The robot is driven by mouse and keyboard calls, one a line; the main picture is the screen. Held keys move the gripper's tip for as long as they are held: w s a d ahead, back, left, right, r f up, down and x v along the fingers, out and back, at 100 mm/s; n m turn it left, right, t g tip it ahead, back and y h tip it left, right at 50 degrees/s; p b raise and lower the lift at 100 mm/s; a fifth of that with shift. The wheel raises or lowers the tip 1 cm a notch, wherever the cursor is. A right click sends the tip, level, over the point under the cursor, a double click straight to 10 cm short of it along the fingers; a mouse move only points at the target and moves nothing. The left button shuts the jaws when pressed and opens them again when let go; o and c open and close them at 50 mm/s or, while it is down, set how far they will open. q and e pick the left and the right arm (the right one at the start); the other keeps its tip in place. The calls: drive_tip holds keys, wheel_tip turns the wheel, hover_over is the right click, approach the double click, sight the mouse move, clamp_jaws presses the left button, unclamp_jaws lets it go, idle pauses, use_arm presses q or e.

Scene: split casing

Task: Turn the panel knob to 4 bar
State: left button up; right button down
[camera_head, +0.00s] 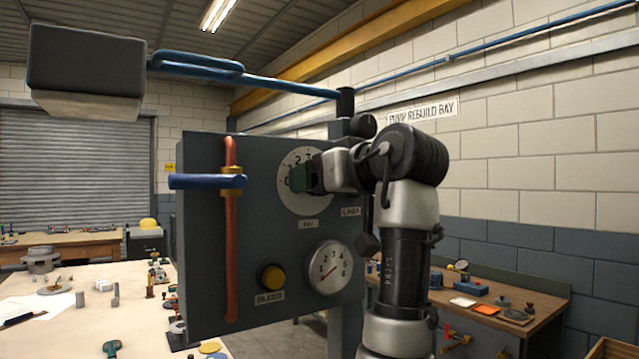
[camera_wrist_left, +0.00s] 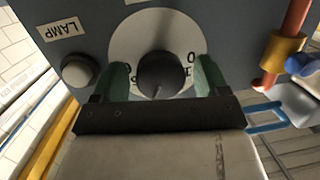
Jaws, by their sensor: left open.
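The panel (camera_head: 205,270) is a dark grey box with a white dial plate (camera_head: 290,200) near its top. The dark round knob (camera_wrist_left: 160,75) sits in the middle of the dial in the left wrist view, which shows the panel upside down. My left gripper (camera_head: 299,179) is open, with one green finger on each side of the knob; I cannot tell whether they touch it. The knob has a faint light mark, but its setting is unclear. Gripper and arm hide the knob in the head view. The pressure gauge (camera_head: 328,268) has a red needle pointing lower left, near the low end.
A red pipe (camera_head: 231,280) with a blue lever (camera_head: 205,181) runs down the panel's left side. A yellow button (camera_head: 271,277) sits below the dial. A grey lamp (camera_wrist_left: 77,71) is beside the knob. Workbenches (camera_head: 515,300) stand behind.

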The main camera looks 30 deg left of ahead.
use_arm(q)
drive_tip(key=b+v, duration=0.2)
drive_tip(key=v, duration=0.8)
drive_tip(key=shift+d, duration=0.2)
